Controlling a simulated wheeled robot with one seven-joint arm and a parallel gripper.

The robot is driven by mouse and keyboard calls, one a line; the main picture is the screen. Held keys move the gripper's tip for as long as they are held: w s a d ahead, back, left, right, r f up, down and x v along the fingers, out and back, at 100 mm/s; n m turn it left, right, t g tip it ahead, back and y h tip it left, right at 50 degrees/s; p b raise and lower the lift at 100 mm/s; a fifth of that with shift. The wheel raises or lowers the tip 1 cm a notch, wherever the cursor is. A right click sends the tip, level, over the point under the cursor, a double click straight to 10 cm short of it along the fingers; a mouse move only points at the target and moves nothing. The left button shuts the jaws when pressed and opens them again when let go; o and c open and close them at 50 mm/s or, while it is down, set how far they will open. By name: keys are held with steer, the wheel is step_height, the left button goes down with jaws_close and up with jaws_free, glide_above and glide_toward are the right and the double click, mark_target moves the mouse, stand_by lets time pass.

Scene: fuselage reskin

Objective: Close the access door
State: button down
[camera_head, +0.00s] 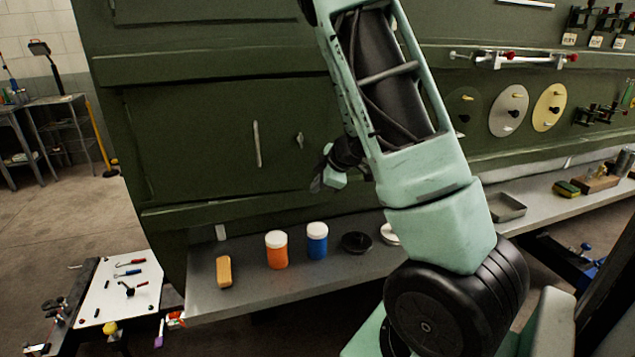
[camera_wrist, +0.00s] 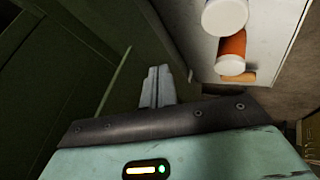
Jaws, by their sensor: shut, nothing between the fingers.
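The access door (camera_head: 205,145) is a dark green panel in the green fuselage side, left of my arm in the head view. It carries a long pale upright handle (camera_head: 257,144) and a small latch (camera_head: 299,140). It looks about flush with the skin, but I cannot tell whether it is fully closed. My gripper (camera_head: 326,177) is low by the door's right side, partly hidden by my arm. In the wrist view its fingers (camera_wrist: 157,86) are together and empty in front of green panelling. The pale handle (camera_wrist: 114,80) lies to their left, apart from them.
A grey shelf (camera_head: 245,296) runs below the door. It holds an orange jar (camera_head: 276,250), a blue jar (camera_head: 317,240), a yellow-orange block (camera_head: 224,271) and a dark round lid (camera_head: 356,243). A white tool board (camera_head: 120,285) stands at lower left.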

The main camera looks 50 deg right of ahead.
steer(key=shift+w+d, duration=0.1)
steer(key=shift+w, duration=0.05)
steer(key=shift+w+d+r+p, duration=0.15)
steer(key=shift+w+d+p, duration=0.75)
steer(key=shift+w+p, duration=0.1)
steer(key=shift+w, duration=0.15)
